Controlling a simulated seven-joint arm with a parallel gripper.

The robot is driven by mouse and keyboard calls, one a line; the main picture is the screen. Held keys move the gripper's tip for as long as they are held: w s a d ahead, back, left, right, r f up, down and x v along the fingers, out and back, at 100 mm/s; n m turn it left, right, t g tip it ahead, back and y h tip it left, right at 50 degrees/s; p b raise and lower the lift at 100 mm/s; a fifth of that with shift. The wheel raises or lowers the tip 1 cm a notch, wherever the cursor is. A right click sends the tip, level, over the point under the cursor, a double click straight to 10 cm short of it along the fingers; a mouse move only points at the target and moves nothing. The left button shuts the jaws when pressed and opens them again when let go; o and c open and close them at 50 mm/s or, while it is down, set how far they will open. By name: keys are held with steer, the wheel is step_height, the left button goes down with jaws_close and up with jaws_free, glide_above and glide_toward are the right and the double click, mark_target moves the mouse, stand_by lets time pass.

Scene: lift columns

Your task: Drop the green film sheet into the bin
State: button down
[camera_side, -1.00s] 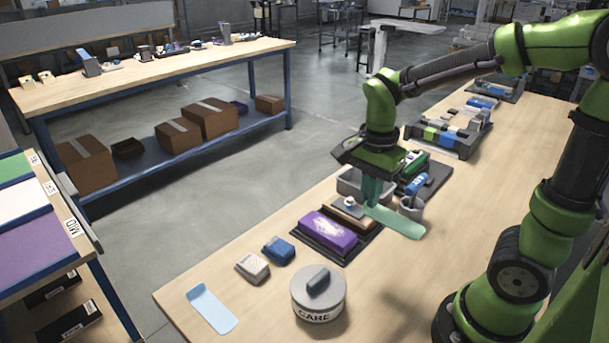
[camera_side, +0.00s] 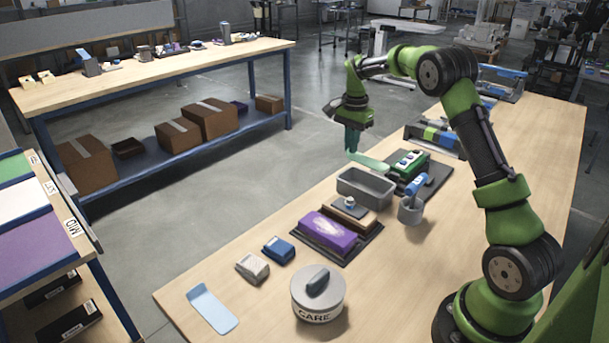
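The green film sheet (camera_side: 370,161) is a thin pale-green strip. It hangs out from the fingertips of my gripper (camera_side: 352,150), which look closed on its left end. The sheet is held in the air, roughly level, and appears above and behind the bin in the picture. The bin (camera_side: 366,189) is a grey open rectangular tray on the table, and the inside that shows looks empty. I cannot tell exactly how high the sheet is or whether any of it is over the bin.
Right of the bin is a dark tray with green and blue items (camera_side: 410,167) and a grey cup (camera_side: 411,211). The front-right tabletop is clear.

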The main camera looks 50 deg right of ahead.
mark_target(350, 157)
steer(key=shift+a+f, duration=0.1)
steer(key=shift+f, duration=2.3)
steer(key=c, duration=0.9)
jaws_free()
steer(key=shift+c, duration=0.2)
steer(key=shift+r, duration=0.15)
steer(key=shift+r, duration=2.9)
